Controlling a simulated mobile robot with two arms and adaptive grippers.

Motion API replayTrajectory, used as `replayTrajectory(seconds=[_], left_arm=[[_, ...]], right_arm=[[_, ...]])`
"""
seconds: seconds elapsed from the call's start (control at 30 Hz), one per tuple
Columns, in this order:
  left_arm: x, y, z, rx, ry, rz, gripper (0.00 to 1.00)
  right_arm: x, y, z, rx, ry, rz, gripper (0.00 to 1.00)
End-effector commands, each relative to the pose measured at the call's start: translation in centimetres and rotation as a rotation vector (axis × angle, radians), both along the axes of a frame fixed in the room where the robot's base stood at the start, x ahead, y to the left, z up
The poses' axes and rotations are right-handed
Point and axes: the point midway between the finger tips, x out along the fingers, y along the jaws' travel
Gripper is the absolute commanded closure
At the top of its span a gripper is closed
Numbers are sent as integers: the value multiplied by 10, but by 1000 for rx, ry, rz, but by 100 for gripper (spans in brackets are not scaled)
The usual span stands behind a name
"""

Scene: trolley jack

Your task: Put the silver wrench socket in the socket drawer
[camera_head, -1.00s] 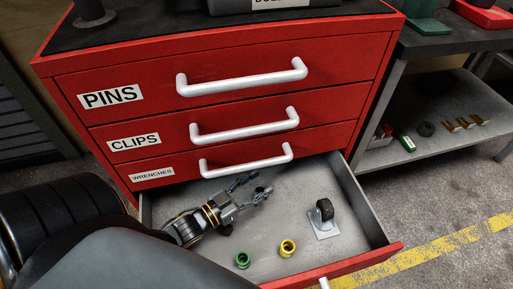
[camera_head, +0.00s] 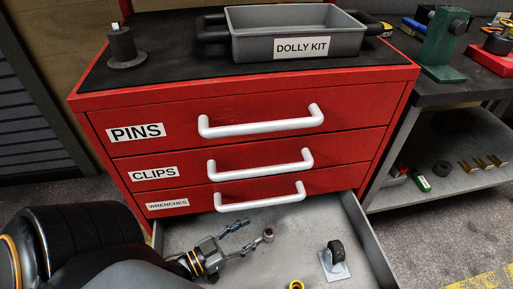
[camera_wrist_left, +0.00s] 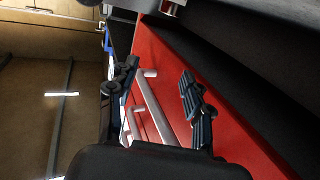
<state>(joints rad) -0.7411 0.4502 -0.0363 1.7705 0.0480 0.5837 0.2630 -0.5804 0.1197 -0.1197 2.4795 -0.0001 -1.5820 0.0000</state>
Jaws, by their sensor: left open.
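The open bottom drawer (camera_head: 364,236) of the red cabinet has a grey inside; its label is out of view. A yellow ring-shaped socket (camera_head: 296,285) lies in it at the lower edge of the head view. My left gripper (camera_head: 257,228) is over the back of this drawer, below the wrenches drawer handle, with its fingers apart. In the left wrist view the gripper (camera_wrist_left: 158,95) is open, with red drawer fronts and white handles beyond it. I cannot make out the silver wrench socket for certain in either view. My right gripper is not in view.
A caster wheel on a plate (camera_head: 335,262) stands in the drawer's right part. Shut drawers for pins (camera_head: 355,103), clips (camera_head: 345,146) and wrenches (camera_head: 340,182) have protruding handles above my gripper. A grey dolly kit tray (camera_head: 300,22) stands on the cabinet top.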

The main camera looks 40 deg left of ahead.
Motion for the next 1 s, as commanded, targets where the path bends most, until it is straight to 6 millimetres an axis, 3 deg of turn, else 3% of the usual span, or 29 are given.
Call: replayTrajectory(seconds=[0.17, 0.4, 0.57, 0.77, 1.0], left_arm=[[10, -7, -6, 24, 70, 31, 50], [30, -27, -22, 104, 317, 111, 50], [30, -38, -28, 159, 494, 148, 50], [14, -50, -26, 216, 719, 174, 50], [-31, -63, -9, 286, 1024, 169, 50]], right_arm=[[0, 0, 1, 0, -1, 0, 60], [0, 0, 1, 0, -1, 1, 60], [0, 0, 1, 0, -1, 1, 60], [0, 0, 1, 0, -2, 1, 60], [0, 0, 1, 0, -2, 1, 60]])
